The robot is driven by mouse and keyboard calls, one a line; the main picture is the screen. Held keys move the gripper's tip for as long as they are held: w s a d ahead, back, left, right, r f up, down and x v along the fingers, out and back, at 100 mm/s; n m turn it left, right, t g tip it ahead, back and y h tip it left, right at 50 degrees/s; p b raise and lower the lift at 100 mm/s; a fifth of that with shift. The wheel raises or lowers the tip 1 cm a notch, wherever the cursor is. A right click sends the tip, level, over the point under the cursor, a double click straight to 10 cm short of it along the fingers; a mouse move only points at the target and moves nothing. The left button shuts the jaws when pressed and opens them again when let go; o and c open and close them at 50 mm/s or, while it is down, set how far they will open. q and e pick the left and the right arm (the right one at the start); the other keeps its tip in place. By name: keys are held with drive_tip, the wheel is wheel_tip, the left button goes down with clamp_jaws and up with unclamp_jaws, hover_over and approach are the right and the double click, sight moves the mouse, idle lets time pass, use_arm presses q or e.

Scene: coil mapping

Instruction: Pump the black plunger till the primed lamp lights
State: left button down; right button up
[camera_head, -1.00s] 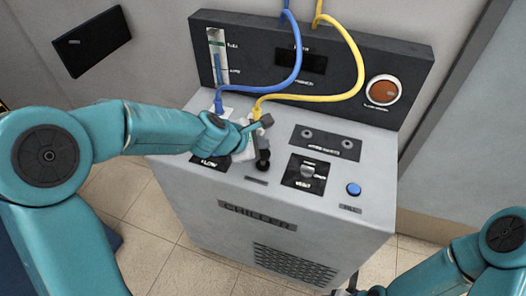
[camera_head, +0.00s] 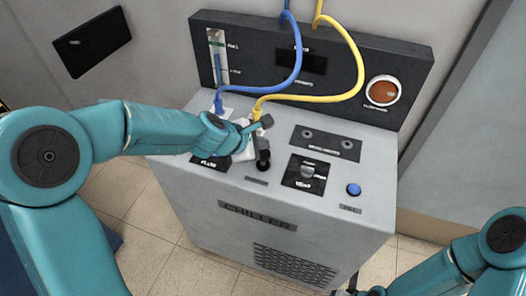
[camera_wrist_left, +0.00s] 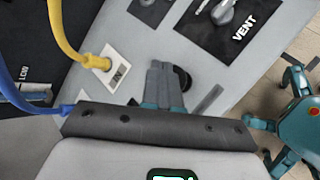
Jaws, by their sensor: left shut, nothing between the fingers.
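The black plunger (camera_head: 263,160) stands on the chiller's top. My left gripper (camera_head: 265,122) is shut and empty, just behind and above it in the head view. In the left wrist view its closed fingers (camera_wrist_left: 163,85) partly cover a round black part (camera_wrist_left: 183,78), which looks like the plunger. I cannot tell whether they touch. A round orange-red lamp (camera_head: 383,91) is on the back panel; its label is too blurred to read, and it looks dull. My right gripper (camera_head: 362,290) is only partly in view at the bottom edge.
Blue (camera_head: 297,60) and yellow (camera_head: 355,60) hoses arch down to ports beside my left gripper. A vent knob (camera_head: 307,172) and a blue button (camera_head: 353,189) are on the chiller's top (camera_head: 335,205). A gauge (camera_head: 217,58) is on the back panel.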

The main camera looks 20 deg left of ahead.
sight(262, 154)
use_arm(q)
drive_tip(key=shift+f, duration=0.15)
idle(0.3)
drive_tip(key=shift+f+b, duration=0.3)
drive_tip(key=shift+b, duration=0.1)
drive_tip(key=shift+f+b, duration=1.55)
idle(1.1)
idle(0.3)
drive_tip(key=shift+r+p, duration=2)
wheel_tip(262, 154, up, 5)
drive_tip(key=p, duration=0.5)
drive_tip(key=shift+r, duration=0.1)
